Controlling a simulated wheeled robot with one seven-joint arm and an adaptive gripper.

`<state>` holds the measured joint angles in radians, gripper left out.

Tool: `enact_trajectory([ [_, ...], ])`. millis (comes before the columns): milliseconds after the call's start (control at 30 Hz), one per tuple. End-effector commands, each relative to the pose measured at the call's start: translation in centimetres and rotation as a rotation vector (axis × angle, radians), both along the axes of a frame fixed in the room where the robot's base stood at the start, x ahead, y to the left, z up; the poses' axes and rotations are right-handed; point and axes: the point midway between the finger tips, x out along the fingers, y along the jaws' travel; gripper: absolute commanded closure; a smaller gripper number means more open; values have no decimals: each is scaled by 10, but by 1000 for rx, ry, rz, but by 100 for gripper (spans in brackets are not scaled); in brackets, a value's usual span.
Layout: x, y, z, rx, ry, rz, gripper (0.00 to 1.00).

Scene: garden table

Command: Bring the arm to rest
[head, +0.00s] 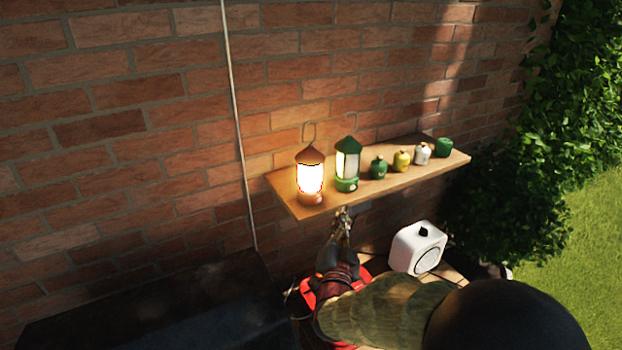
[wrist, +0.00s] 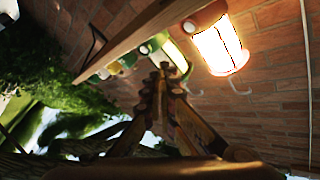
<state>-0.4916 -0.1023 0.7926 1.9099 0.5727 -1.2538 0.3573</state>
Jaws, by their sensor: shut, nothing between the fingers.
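My gripper (head: 343,216) is just below the front edge of the wooden shelf in the head view, under the green lantern. Its fingers (wrist: 163,72) meet at the tips in the wrist view, with nothing between them. My arm reaches in from the lower right of the head view. In the wrist view the shelf (wrist: 140,34) runs diagonally above the fingers, apart from them as far as I can tell.
The shelf (head: 290,201) holds a lit orange lantern (head: 311,178), a green lantern (head: 347,166) and several small jars (head: 402,161). A white box-like device (head: 417,248) stands below, right of my gripper. A dark surface (head: 150,310) lies lower left. A brick wall (head: 130,130) is behind.

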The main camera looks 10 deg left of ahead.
Motion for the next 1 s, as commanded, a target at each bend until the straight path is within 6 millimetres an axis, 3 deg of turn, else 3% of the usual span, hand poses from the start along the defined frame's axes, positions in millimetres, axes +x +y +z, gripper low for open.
enact_trajectory([
  [133, 0, 0, -2, -10, 7, 0, 100],
  [233, 2, 6, -19, -30, 71, 20, 100],
  [367, -3, 26, -73, -93, 262, 102, 100],
  [467, -21, 43, -120, -164, 445, 196, 100],
  [600, -59, 60, -156, -256, 662, 331, 100],
  [733, -102, 56, -173, -339, 836, 438, 100],
  [867, -149, 39, -177, -424, 991, 531, 100],
  [1000, -204, 4, -171, -513, 1140, 603, 100],
])
